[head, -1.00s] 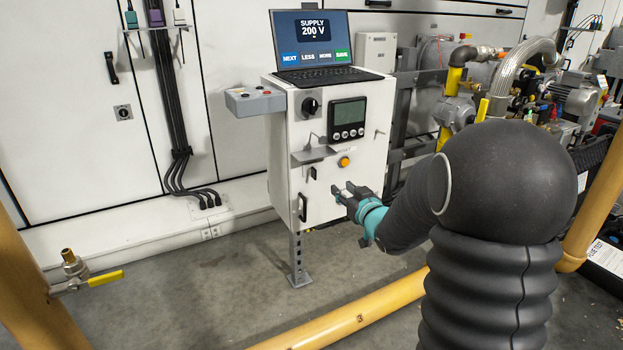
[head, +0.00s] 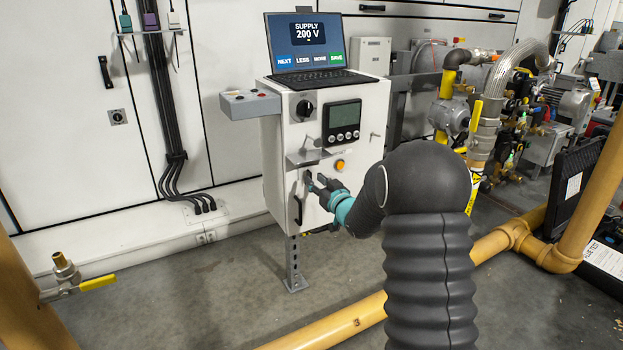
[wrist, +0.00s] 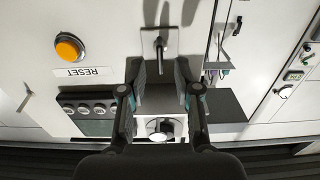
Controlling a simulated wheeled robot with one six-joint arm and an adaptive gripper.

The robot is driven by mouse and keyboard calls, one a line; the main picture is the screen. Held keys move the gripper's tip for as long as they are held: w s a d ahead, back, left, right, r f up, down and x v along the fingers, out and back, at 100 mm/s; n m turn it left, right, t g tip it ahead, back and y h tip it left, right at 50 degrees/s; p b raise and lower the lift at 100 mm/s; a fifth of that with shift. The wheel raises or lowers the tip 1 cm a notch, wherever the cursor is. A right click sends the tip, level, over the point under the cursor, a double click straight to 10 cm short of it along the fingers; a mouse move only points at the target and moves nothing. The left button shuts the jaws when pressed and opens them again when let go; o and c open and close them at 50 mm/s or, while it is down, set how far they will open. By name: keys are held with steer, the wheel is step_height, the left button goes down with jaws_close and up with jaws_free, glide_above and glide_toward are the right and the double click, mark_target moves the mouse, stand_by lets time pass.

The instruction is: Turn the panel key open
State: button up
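The panel key (wrist: 160,52) shows in the wrist view as a thin grey piece on a small light plate, lying upright in the picture. My gripper (wrist: 160,68) is open, with one finger on each side of the key's line. The key's lower end appears between the fingertips, and I cannot tell whether they touch it. In the head view my gripper (head: 313,180) is at the front of the white panel cabinet (head: 366,140), below its small shelf. There the gripper largely hides the key.
An orange reset button (wrist: 69,47) sits beside the key. A small shelf (head: 307,156) juts out above my gripper, and a black handle (head: 298,210) is below left. A black rotary knob (head: 304,108) and a laptop (head: 310,50) are higher up. A yellow pipe (head: 340,322) crosses the floor.

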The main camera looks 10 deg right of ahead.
steer(key=shift+x, duration=1.5)
jaws_close()
